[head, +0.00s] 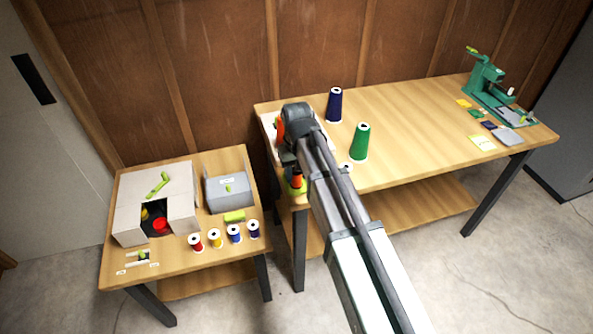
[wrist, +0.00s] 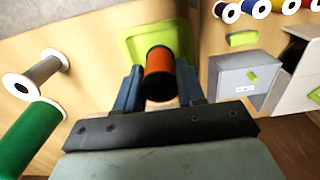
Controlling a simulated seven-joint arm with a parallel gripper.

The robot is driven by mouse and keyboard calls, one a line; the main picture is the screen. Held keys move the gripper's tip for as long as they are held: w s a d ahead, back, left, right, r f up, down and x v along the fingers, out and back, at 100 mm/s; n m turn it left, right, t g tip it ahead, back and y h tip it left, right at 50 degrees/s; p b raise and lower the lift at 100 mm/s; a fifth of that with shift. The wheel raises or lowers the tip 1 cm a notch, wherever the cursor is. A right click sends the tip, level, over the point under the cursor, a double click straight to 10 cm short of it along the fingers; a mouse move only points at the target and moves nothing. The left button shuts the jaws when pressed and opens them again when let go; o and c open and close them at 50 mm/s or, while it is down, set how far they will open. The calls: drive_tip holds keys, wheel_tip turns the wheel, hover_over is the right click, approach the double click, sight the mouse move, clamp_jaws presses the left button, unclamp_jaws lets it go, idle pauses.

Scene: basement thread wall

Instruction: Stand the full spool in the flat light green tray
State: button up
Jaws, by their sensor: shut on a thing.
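My gripper (wrist: 158,84) is shut on an orange spool (wrist: 159,60) with dark ends, one finger on each side of it. The flat light green tray (wrist: 184,42) lies on the table beyond the fingers, and the spool overlaps it in the wrist view. In the head view the orange spool (head: 297,182) shows low beside my arm at the left end of the long table, with a bit of green tray around it. My arm hides much of that area. I cannot tell whether the spool's lower end touches the tray.
A green cone (head: 360,142) and a dark blue cone (head: 334,104) stand on the long table (head: 400,110). A green press (head: 487,80) is at its far right. The lower table at left holds a grey box (head: 228,190), a white open-fronted box (head: 180,184) and several small spools.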

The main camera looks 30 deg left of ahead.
drive_tip(key=o, duration=0.9)
drive_tip(key=shift+r, duration=0.1)
drive_tip(key=shift+r, duration=3.4)
